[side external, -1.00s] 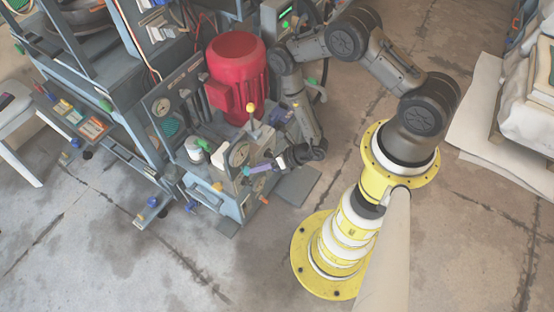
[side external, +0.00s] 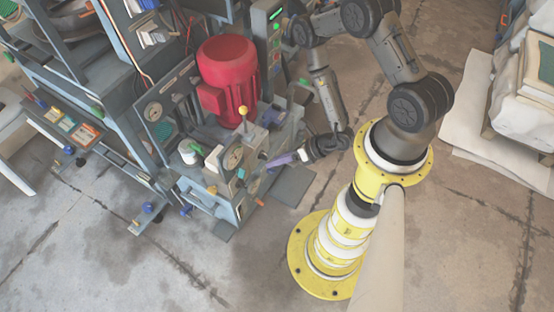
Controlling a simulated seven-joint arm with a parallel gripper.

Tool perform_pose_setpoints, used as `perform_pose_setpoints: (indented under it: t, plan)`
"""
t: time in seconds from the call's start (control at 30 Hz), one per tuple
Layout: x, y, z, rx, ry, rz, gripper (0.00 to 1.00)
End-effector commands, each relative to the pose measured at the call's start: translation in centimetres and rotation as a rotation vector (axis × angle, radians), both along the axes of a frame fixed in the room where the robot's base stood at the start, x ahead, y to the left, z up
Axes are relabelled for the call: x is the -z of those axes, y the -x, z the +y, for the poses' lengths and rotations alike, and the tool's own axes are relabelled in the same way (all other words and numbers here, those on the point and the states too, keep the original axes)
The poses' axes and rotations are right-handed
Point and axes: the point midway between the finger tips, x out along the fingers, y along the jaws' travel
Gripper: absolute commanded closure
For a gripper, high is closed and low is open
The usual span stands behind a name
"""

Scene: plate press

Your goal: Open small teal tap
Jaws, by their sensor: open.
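The plate press has a panel with a round gauge (side external: 233,157) below the red motor. A small teal-green piece (side external: 241,173) sits just below the gauge; it is too small to tell whether it is the teal tap or how it is turned. A green handle (side external: 197,149) stands further left, by a white cylinder. My gripper (side external: 270,164) is right of the gauge panel, its purple fingers pointing left towards it. The fingers look apart from the teal-green piece and hold nothing visible. The gap between them is hard to see.
The red motor (side external: 229,75) and a yellow-knobbed lever (side external: 243,111) rise behind the gauge panel. A wrapped pallet load (side external: 522,100) stands at far right. The floor in front is clear.

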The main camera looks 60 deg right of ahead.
Motion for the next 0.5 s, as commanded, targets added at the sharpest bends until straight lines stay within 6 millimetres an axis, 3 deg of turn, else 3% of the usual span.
perform_pose_setpoints:
  t: [0.17,0.5]
  plan:
    - [-1.8,-0.1,0.0,0.000,0.001,-0.002,0.56]
    - [-12.7,-0.1,0.0,0.000,0.003,-0.006,0.56]
